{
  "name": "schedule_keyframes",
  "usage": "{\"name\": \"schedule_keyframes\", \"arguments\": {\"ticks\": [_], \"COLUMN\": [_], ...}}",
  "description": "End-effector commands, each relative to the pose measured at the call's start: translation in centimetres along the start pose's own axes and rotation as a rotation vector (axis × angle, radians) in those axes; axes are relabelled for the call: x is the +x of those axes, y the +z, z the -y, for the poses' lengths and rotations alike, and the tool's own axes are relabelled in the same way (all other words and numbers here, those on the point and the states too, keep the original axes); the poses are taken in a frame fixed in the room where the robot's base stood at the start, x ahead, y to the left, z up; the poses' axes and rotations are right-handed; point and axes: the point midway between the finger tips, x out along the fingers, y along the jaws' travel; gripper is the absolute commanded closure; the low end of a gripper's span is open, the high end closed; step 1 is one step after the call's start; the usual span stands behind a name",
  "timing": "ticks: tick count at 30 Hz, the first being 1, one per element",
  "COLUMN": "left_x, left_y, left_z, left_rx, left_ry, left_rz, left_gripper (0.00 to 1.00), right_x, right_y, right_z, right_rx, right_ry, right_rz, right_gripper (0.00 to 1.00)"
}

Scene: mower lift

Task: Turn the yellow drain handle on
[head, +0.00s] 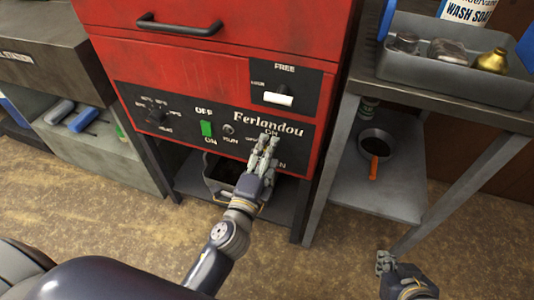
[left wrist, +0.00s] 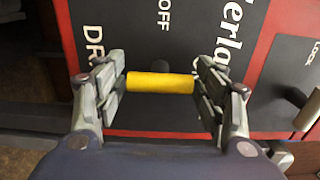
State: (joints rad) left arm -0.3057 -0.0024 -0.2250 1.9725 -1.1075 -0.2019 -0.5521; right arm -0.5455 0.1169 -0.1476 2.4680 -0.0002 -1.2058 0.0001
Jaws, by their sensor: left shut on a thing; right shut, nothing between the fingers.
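The yellow drain handle (left wrist: 160,82) is a short bar on the black control panel. In the left wrist view it lies across the picture, between the two fingers of my left gripper, with a finger at each end. My left gripper (head: 266,150) is shut on it at the panel's lower right. In the head view the gripper hides the handle. "OFF" and part of a "DR" label show near it in the left wrist view. My right gripper (head: 385,262) is shut and empty, low at the right, away from the machine.
The red machine (head: 200,70) has a green switch (head: 207,129) and a white-tipped lever (head: 278,98). A grey bin (head: 222,188) stands underneath. At right, a metal stand holds a tray (head: 400,66) and a dark pan with an orange handle (head: 374,168). Floor in front is open.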

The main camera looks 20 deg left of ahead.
Motion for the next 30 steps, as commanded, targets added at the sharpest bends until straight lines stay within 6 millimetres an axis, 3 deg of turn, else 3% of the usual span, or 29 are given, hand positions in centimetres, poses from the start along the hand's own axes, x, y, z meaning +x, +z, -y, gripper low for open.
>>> {"name": "schedule_keyframes", "arguments": {"ticks": [11,12,14,25,30], "left_x": [0.06,0.06,0.05,0.01,0.07], "left_y": [-0.18,-0.18,-0.18,-0.06,-0.02], "left_z": [0.20,0.19,0.18,0.06,0.89], "left_rx": [0.006,0.006,0.006,0.005,0.007], "left_ry": [-0.005,-0.005,-0.004,-0.001,-0.006], "left_rz": [-0.005,-0.005,-0.004,-0.001,-0.002], "left_gripper": [0.60,0.30,0.16,0.15,0.15], "right_x": [-0.04,-0.04,-0.04,0.01,0.01], "right_y": [0.04,0.04,0.03,0.04,0.02], "right_z": [0.00,0.00,0.01,-0.06,-0.07], "right_rx": [0.000,0.000,0.000,0.000,0.000], "right_ry": [0.000,0.000,0.000,0.001,0.001], "right_rz": [0.002,0.002,0.002,0.002,0.001], "right_gripper": [1.00,1.00,1.00,1.00,1.00]}}
